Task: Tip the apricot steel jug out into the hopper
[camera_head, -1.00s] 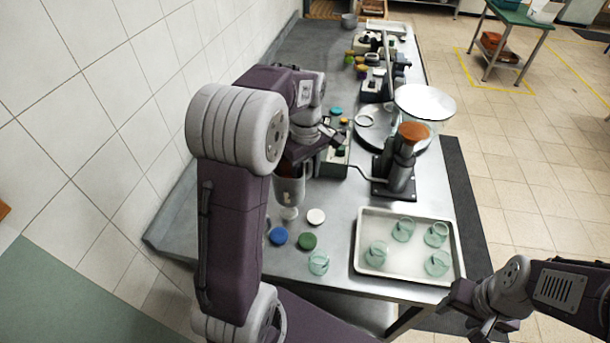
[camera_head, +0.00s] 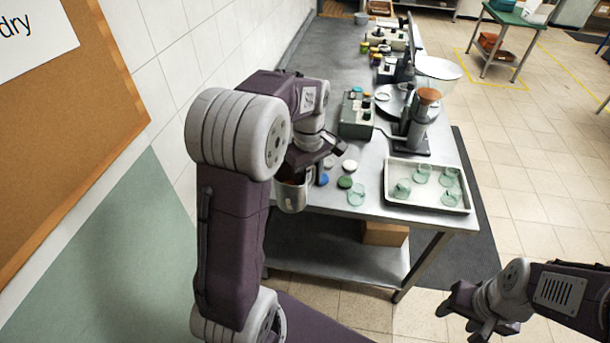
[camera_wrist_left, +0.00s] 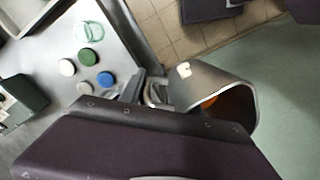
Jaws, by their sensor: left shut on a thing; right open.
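The steel jug (camera_head: 292,196) is held by my left gripper (camera_head: 308,168) just off the table's near left corner, and looks about upright. It also shows in the left wrist view (camera_wrist_left: 222,82), with its mouth in sight and something orange inside. My left gripper is shut on the jug; its fingers (camera_wrist_left: 152,92) are partly hidden by my wrist. My right gripper (camera_head: 462,312) is open and empty over the floor at lower right.
A white tray (camera_head: 427,203) with several glass jars lies at the table's near right. A grey post with an orange-brown top (camera_head: 428,96) stands before the hopper. A grey-green box (camera_head: 356,116) and several loose lids (camera_head: 345,182) are nearby. Floor in front is clear.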

